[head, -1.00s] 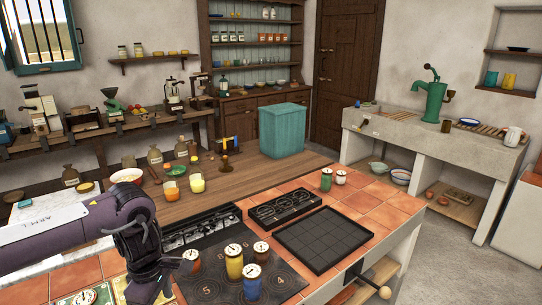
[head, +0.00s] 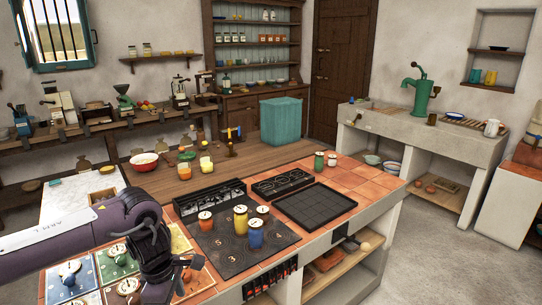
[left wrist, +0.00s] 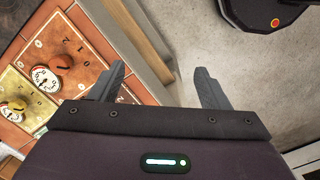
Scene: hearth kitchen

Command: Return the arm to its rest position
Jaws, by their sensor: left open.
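My left arm (head: 80,230) comes in from the left in the head view, bent at a dark purple joint over the near left part of the tiled counter. My left gripper hangs down at the end of the arm, partly hidden by the wrist in the head view. In the left wrist view its two grey fingers (left wrist: 160,88) stand apart with nothing between them, above the counter's edge and the floor. My right arm and gripper are not in view.
Coloured cards with dials (head: 118,260) lie under and beside the arm. Several coloured canisters (head: 243,219) stand on a dark numbered mat (head: 215,260). A black tray (head: 315,205) lies to the right. Open floor (head: 420,265) is at the right.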

